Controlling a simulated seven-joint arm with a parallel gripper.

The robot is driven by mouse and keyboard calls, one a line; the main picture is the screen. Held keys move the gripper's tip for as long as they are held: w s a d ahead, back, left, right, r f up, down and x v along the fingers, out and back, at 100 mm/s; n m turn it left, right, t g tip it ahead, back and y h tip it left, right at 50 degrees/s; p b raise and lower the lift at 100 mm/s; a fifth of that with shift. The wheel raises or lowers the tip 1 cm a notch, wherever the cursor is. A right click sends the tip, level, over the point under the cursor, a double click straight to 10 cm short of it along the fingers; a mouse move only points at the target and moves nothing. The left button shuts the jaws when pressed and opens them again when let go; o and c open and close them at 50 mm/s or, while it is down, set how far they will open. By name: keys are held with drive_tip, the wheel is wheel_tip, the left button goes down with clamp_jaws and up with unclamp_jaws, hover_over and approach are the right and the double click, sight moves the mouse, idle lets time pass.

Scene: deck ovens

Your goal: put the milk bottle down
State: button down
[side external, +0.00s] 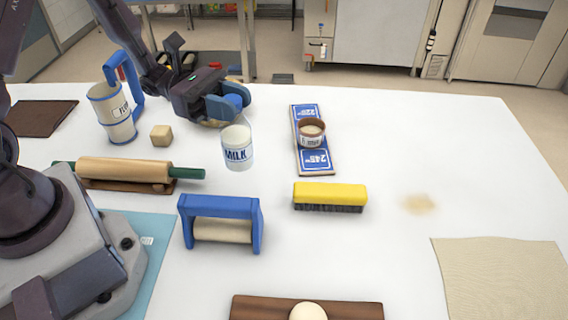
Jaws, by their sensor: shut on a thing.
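The milk bottle (238,155) is white with dark "MILK" lettering and leans slightly, in the middle left of the side external view. My gripper (236,112), with blue fingers, reaches in from the upper left and is shut on the bottle's upper end. The fingers hide part of the bottle's top. I cannot tell whether its base touches the white table (400,140).
Right of the bottle, a small brown-rimmed jar (312,141) stands on a blue sign board (316,163). The right side is mostly clear.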

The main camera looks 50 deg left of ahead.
drive_tip(key=w+d+f+g, duration=0.1)
drive_tip(key=w+d, duration=0.1)
drive_tip(key=d, duration=1)
drive_tip(key=w+d, duration=0.2)
drive_tip(key=d, duration=0.9)
wheel_tip(320, 180, down, 8)
drive_tip(key=d, duration=0.1)
drive_tip(key=shift+w+f+m, duration=0.15)
drive_tip(key=shift+f+m, duration=0.05)
drive_tip(key=shift+m, duration=0.1)
drive_tip(key=shift+f, duration=0.1)
drive_tip(key=c, duration=0.8)
unclamp_jaws()
drive_tip(key=shift+o, duration=0.2)
